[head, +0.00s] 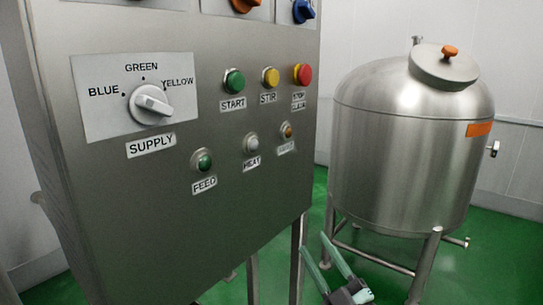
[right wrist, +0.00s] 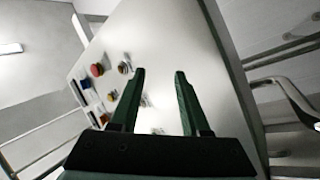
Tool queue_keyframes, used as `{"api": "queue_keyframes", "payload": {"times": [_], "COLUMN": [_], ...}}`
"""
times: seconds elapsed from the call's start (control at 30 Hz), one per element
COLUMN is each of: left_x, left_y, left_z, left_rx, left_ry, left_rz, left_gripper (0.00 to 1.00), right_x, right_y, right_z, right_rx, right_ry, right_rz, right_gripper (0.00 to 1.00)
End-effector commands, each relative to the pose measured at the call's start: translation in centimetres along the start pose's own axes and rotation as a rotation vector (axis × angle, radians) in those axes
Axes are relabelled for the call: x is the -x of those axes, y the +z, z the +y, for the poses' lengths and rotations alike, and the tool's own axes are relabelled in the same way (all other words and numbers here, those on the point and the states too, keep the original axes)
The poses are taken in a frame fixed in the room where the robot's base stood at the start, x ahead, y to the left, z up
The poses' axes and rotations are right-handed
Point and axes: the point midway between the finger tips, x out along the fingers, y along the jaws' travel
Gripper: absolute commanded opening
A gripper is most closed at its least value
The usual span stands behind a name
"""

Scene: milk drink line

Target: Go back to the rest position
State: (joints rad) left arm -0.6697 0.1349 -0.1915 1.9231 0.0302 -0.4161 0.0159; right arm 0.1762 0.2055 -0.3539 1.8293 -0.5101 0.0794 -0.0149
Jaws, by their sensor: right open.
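My right gripper (head: 334,258) shows at the bottom of the head view, right of the control panel and in front of the steel tank's legs. Its two green fingers are apart with nothing between them. In the right wrist view the open fingers (right wrist: 160,95) point toward the panel face, and I cannot tell the distance. The control panel (head: 100,215) fills the left of the head view. It bears a white supply knob (head: 151,104), and green start (head: 234,82), yellow stir (head: 270,78) and red stop (head: 303,74) buttons. My left gripper is not in view.
A steel tank (head: 400,150) with an orange-knobbed lid (head: 444,65) stands on legs at the right. Feed (head: 204,160) and heat (head: 251,143) lamps or buttons sit low on the panel. Green floor (head: 500,260) shows clear at the far right. A curved metal rail (right wrist: 290,95) shows in the wrist view.

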Motion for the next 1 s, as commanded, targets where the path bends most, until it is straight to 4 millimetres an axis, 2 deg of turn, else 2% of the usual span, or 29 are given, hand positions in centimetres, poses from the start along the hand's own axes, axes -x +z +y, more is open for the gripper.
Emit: {"api": "queue_keyframes", "payload": {"times": [0.03,0.1,0.17,0.27,0.3,0.4,0.5,0.6,0.7,0.77,1.0], "left_x": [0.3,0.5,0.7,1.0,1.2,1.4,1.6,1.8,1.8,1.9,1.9], "left_y": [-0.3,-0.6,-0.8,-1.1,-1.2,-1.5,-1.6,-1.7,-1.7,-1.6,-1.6], "left_z": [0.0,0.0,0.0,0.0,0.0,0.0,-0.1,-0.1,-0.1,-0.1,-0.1], "left_rx": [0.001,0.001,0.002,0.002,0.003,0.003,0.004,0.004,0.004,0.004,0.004], "left_ry": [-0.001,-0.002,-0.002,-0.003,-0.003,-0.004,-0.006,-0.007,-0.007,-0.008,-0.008], "left_rz": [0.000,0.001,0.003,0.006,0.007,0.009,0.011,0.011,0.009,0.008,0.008], "left_gripper": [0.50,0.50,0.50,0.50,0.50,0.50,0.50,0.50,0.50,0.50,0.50], "right_x": [2.4,5.9,9.3,15.6,18.3,24.8,30.5,34.7,37.1,37.9,38.0], "right_y": [2.4,5.4,7.7,10.5,11.2,12.3,12.3,11.9,11.5,11.4,11.3], "right_z": [-1.8,-4.1,-6.2,-9.8,-11.1,-14.2,-16.5,-18.1,-18.9,-19.2,-19.2], "right_rx": [-0.086,-0.195,-0.286,-0.430,-0.483,-0.604,-0.702,-0.769,-0.808,-0.820,-0.822], "right_ry": [-0.022,-0.047,-0.068,-0.103,-0.116,-0.147,-0.171,-0.188,-0.197,-0.200,-0.201], "right_rz": [-0.106,-0.244,-0.364,-0.565,-0.644,-0.829,-0.983,-1.093,-1.157,-1.176,-1.180], "right_gripper": [0.46,0.46,0.46,0.46,0.46,0.46,0.46,0.46,0.46,0.46,0.46]}}
